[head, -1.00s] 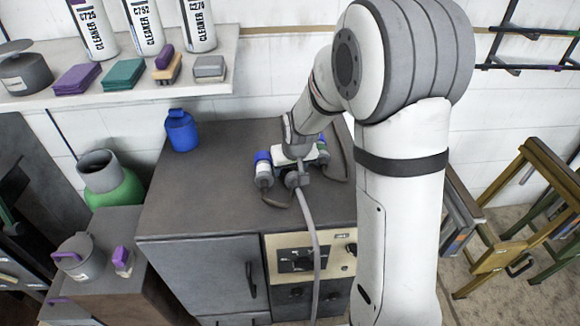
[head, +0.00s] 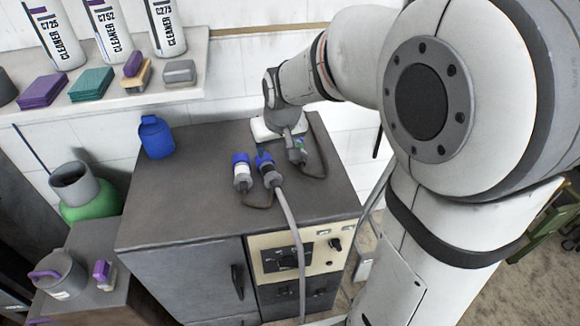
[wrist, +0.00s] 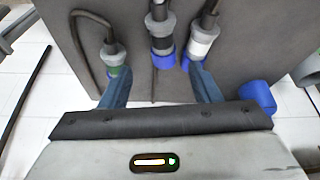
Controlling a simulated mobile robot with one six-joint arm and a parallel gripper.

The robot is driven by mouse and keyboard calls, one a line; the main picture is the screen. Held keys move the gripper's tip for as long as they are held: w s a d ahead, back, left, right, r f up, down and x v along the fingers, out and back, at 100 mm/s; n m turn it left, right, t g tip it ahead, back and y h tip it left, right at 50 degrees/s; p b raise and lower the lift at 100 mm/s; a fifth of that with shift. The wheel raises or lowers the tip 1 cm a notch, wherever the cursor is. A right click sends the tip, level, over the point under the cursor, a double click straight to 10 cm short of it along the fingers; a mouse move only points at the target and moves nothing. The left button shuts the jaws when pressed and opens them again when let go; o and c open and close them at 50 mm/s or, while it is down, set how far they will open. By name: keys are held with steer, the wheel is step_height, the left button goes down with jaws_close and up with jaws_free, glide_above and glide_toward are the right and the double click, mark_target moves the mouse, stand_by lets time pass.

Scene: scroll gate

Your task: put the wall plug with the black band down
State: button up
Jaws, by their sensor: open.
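The plug with the black band (head: 267,168) rests on the dark cabinet top, blue end towards the wall and grey end towards the front. Its grey cable runs over the front edge. In the wrist view this plug (wrist: 161,38) is between the plug with the green band (wrist: 115,62) and the plug with the white band (wrist: 202,42). My gripper (wrist: 162,84) is open and empty. Its fingers spread to either side of the black-banded plug's blue end, apart from it. In the head view my gripper (head: 276,132) is behind the plugs; its fingertips are hard to make out.
The white-banded plug (head: 242,173) and green-banded plug (head: 297,150) flank the middle one, with dark cables looping around. A blue bottle (head: 156,137) stands at the back left of the cabinet top (head: 185,205). The front left of the top is clear.

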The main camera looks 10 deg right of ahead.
steer(key=s+d+g, duration=0.1)
steer(key=s+d, duration=0.1)
steer(key=s, duration=0.8)
steer(key=s+d+r+m, duration=0.1)
steer(key=s+d, duration=0.2)
steer(key=s, duration=0.7)
steer(key=shift+d+r+m+g+h, duration=0.2)
steer(key=shift+m+g+h, duration=0.1)
steer(key=shift+g, duration=0.1)
steer(key=shift+s, duration=0.1)
